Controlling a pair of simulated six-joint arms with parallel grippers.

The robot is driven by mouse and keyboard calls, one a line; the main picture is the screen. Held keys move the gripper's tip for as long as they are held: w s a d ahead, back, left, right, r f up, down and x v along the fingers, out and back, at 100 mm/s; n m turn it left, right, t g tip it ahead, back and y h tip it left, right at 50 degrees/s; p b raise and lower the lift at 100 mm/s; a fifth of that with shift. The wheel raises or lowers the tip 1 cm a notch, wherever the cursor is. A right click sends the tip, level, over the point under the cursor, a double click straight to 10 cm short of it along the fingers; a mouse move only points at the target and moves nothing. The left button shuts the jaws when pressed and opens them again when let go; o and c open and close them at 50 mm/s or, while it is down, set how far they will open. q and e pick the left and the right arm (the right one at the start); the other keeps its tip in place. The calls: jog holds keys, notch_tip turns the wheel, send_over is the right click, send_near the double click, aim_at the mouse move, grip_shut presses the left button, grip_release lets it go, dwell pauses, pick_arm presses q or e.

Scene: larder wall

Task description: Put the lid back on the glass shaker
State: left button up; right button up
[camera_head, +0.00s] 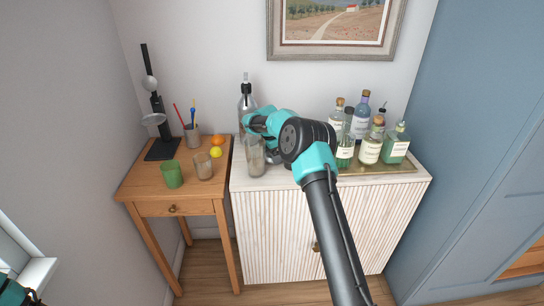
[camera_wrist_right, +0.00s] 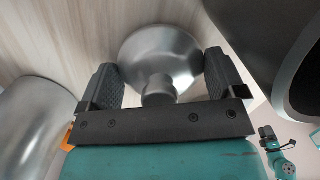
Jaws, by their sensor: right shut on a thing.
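The lid is a shiny metal dome with a short round knob (camera_wrist_right: 158,88). In the right wrist view it sits between the two black fingers of my right gripper (camera_wrist_right: 161,66), which is shut on it. The glass shaker (camera_head: 256,157) appears to be the clear, tall vessel at the front left of the white cabinet top. In the head view my right arm reaches over the cabinet and hides the lid and fingers. My left arm shows at the lower left corner (camera_head: 10,290), and small in the right wrist view; its jaws are unclear.
A silver siphon-like bottle (camera_head: 246,94) stands close behind the shaker. Several bottles (camera_head: 370,147) stand on a tray (camera_head: 398,168) at right. The wooden side table (camera_head: 190,190) holds a green cup (camera_head: 172,175), a glass (camera_head: 203,167) and fruit.

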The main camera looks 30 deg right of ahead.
jog(key=shift+r, duration=0.1)
notch_tip(320, 180, up, 10)
jog(key=shift+f, duration=0.1)
dwell(0.3)
dwell(0.4)
